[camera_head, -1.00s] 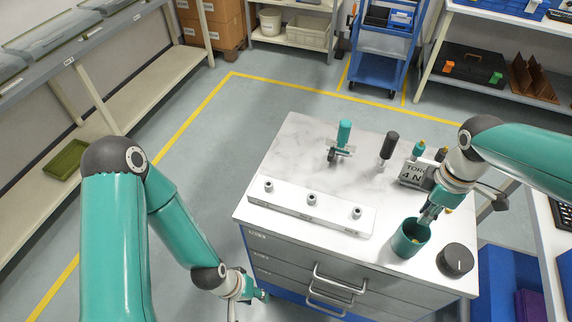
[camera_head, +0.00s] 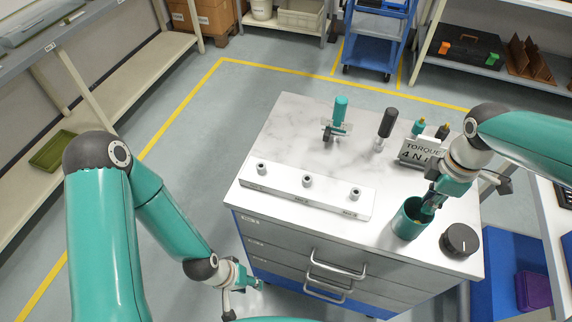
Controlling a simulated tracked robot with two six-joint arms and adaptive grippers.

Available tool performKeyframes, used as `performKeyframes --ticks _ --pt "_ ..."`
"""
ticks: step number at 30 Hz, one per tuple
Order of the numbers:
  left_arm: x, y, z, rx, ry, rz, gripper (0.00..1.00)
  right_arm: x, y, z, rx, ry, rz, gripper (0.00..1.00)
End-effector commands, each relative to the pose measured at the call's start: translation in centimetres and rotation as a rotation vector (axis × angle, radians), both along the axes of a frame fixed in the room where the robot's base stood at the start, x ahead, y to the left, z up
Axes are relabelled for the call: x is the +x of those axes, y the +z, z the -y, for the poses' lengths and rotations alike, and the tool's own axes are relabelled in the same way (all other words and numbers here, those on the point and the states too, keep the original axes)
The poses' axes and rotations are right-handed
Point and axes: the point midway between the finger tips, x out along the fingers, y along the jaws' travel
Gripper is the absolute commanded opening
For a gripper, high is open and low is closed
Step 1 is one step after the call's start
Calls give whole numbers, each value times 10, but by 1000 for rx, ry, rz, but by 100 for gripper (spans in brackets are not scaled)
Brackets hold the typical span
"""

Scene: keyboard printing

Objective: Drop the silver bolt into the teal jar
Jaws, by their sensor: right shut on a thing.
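The teal jar (camera_head: 408,224) stands upright near the front right of the white worktop. My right gripper (camera_head: 430,206) points down at the jar's mouth, with its tips at or just inside the right side of the rim. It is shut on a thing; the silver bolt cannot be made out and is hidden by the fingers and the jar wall. My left gripper (camera_head: 244,289) hangs low in front of the cabinet's left side, away from the jar. Its fingers are spread and empty.
A black knob (camera_head: 460,240) sits close right of the jar. A white block with several sockets (camera_head: 330,199) lies to the left. The worktop's left rear is clear.

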Motion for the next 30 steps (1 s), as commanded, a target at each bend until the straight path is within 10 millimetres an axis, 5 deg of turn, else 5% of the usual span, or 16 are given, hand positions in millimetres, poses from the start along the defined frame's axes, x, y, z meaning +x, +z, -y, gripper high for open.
performKeyframes --ticks 5,6,11,23,30 --pt "0 1 0 0 0 0 40 0 1 0 0 0 0 0" --pt "0 1 0 0 0 0 40 0 1 0 0 0 0 21" --pt "0 1 0 0 0 0 40 0 1 1 0 -1 1 45" --pt "0 1 0 0 0 0 40 1 7 1 0 -2 4 45" --pt "0 1 0 0 0 0 40 2 44 1 0 -1 7 45"
